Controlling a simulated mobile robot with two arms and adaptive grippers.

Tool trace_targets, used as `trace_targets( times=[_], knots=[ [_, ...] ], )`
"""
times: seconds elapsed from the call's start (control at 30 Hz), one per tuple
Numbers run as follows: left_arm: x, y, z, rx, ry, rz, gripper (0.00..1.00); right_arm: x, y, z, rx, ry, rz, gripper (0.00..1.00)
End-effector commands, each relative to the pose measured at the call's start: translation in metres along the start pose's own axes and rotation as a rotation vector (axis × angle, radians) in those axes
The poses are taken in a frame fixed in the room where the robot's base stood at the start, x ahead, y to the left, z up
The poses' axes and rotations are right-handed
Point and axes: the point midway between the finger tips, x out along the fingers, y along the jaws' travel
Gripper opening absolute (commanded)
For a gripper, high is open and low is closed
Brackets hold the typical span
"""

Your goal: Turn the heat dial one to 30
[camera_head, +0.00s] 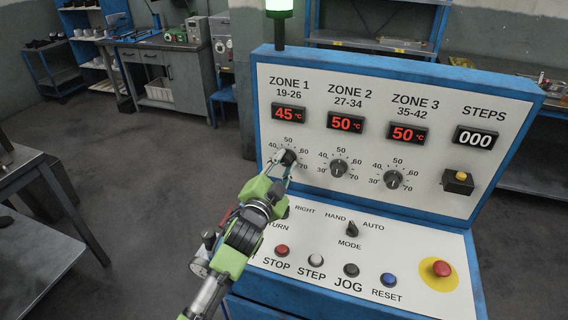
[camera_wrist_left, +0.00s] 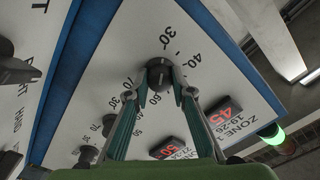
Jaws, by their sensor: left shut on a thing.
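The zone 1 heat dial (camera_head: 288,156) is a dark round knob on the white upper panel, under the ZONE 1 label. Its display (camera_head: 289,114) reads 45 °C in red. My left gripper (camera_head: 286,164) reaches up to this dial and partly covers its scale. In the left wrist view, the fingers of my left gripper (camera_wrist_left: 159,80) are shut on the dial (camera_wrist_left: 158,70), one on each side. The marks 30 and 40 show beyond the knob. The exact direction of its pointer is hard to make out. My right gripper is not in view.
The zone 2 dial (camera_head: 339,168) and zone 3 dial (camera_head: 393,179) sit to the right, both displays reading 50 °C. Below are the mode switch (camera_head: 352,229), several push buttons and a red emergency button (camera_head: 441,268). A green lamp (camera_head: 279,7) stands at the panel's top left.

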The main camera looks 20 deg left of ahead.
Motion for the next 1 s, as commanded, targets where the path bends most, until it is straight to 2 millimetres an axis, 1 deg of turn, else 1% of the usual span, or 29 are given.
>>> trace_targets(
  times=[0.1, 0.13, 0.2, 0.5, 0.63, 0.77, 1.0],
  knots=[
    [0.0, 0.001, 0.0, -0.002, -0.001, 0.001, 0.01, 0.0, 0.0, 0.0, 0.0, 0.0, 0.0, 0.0],
    [0.0, 0.001, 0.0, -0.002, -0.001, 0.001, 0.25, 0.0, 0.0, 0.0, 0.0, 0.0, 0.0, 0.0],
    [0.0, 0.001, 0.0, -0.002, -0.001, 0.001, 0.39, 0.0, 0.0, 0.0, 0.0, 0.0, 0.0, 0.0],
    [0.0, 0.0, 0.0, 0.0, 0.0, 0.001, 0.39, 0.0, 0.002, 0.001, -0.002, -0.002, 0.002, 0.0],
    [-0.006, 0.001, 0.001, 0.0, -0.001, 0.001, 0.39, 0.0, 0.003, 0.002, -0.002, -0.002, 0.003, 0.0],
    [-0.025, 0.001, 0.001, 0.001, -0.002, 0.002, 0.39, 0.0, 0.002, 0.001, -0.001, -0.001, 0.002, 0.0],
    [-0.077, 0.002, 0.002, -0.001, -0.002, 0.004, 0.39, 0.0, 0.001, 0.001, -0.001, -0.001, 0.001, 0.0]
  ],
)
